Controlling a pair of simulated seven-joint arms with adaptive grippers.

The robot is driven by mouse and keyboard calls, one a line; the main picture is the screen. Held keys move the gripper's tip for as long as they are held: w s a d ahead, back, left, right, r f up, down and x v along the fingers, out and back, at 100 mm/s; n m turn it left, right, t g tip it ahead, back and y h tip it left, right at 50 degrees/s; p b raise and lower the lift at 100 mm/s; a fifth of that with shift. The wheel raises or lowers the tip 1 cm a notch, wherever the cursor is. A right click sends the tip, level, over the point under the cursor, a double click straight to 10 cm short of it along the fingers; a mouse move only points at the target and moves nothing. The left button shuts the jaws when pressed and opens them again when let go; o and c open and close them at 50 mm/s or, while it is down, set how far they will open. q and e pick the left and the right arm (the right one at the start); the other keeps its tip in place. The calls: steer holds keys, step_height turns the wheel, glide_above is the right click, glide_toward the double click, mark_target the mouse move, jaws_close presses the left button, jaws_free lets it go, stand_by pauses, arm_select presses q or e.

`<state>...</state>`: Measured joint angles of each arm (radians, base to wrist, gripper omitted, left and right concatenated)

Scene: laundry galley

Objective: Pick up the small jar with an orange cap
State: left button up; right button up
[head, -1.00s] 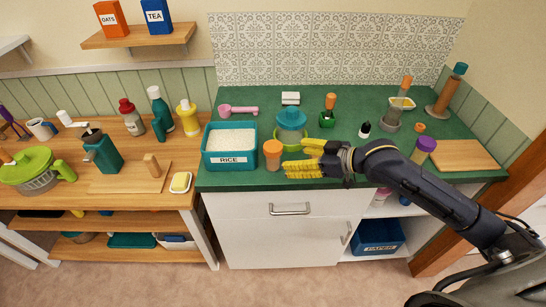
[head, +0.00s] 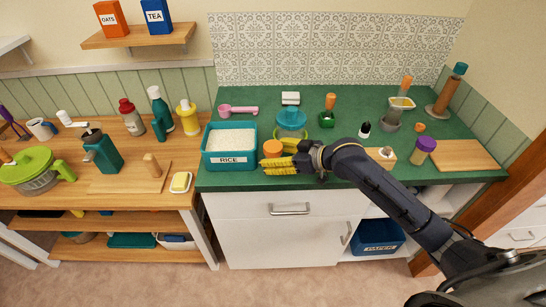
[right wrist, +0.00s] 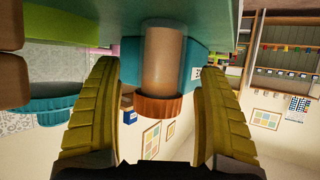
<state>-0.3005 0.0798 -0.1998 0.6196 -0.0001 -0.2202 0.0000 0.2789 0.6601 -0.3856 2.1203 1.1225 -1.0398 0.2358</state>
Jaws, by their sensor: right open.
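The small jar with an orange cap (head: 272,147) stands on the green counter, just right of the rice bin. In the head view my gripper hides most of its body. In the right wrist view the jar (right wrist: 163,60) appears upside down, with a clear body, tan contents and the orange cap (right wrist: 159,108). My right gripper (head: 265,162) is open, its yellow fingers on either side of the jar. In the right wrist view a gap shows between the jar and each finger (right wrist: 160,85). My left gripper is not in view.
The teal rice bin (head: 205,159) stands close left of the jar. A teal-lidded container (head: 291,121) stands behind my gripper. The counter's front edge is close.

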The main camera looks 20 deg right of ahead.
steer(key=shift+w+a+f, duration=0.25)
steer(key=shift+w+a, duration=0.1)
steer(key=shift+w, duration=0.05)
steer(key=shift+c, duration=0.3)
steer(key=c, duration=1.5)
steer(key=shift+r, duration=0.1)
steer(key=shift+c, duration=0.2)
step_height(320, 180, up, 20)
